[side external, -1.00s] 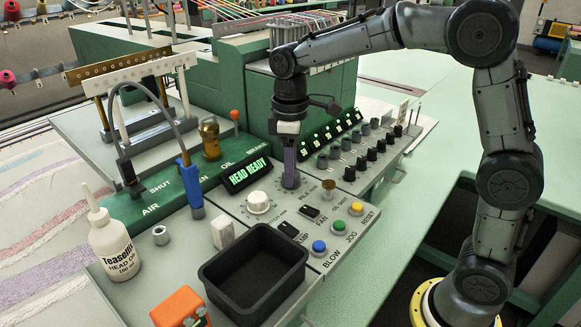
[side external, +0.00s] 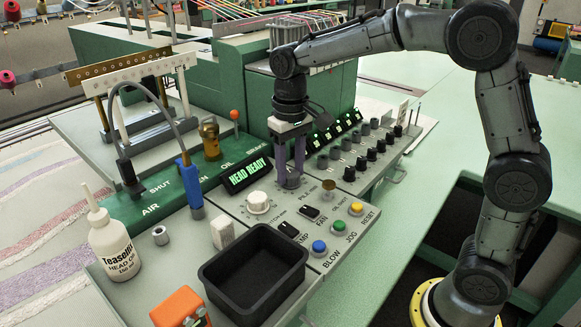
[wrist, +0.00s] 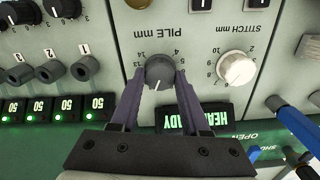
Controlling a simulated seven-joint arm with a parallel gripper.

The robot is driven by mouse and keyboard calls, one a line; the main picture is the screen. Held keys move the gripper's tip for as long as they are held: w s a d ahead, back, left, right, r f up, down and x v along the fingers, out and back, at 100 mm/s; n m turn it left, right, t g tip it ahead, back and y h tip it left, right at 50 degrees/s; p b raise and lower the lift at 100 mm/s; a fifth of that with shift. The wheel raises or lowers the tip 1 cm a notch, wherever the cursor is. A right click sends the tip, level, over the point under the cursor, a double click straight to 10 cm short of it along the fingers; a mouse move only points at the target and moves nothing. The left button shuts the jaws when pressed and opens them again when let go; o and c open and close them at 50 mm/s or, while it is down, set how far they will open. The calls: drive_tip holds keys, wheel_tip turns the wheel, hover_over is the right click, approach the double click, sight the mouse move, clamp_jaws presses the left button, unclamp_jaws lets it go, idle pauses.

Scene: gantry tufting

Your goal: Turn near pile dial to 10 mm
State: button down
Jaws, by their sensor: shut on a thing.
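The near pile dial is a dark grey knob, under the upside-down words PILE mm in the wrist view (wrist: 159,70). In the side view, its base (side external: 290,184) shows between my fingertips. My gripper (side external: 290,176), with purple fingers, points down over the panel and is shut on the knob, one finger on each side; the fingertips (wrist: 160,76) also show in the wrist view. The dial's white pointer line aims toward the wrist view's bottom, slightly left.
The white stitch dial (side external: 258,202) sits close beside the pile dial. The HEAD READY display (side external: 247,174) is just behind. Black switches (side external: 309,212), coloured buttons (side external: 338,227) and a black tray (side external: 253,273) lie in front. Rows of small knobs (side external: 349,173) stand to the right.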

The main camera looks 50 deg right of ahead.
sight(291, 173)
idle(0.4)
drive_tip(key=shift+c, duration=1.9)
unclamp_jaws()
wheel_tip(291, 173, up, 14)
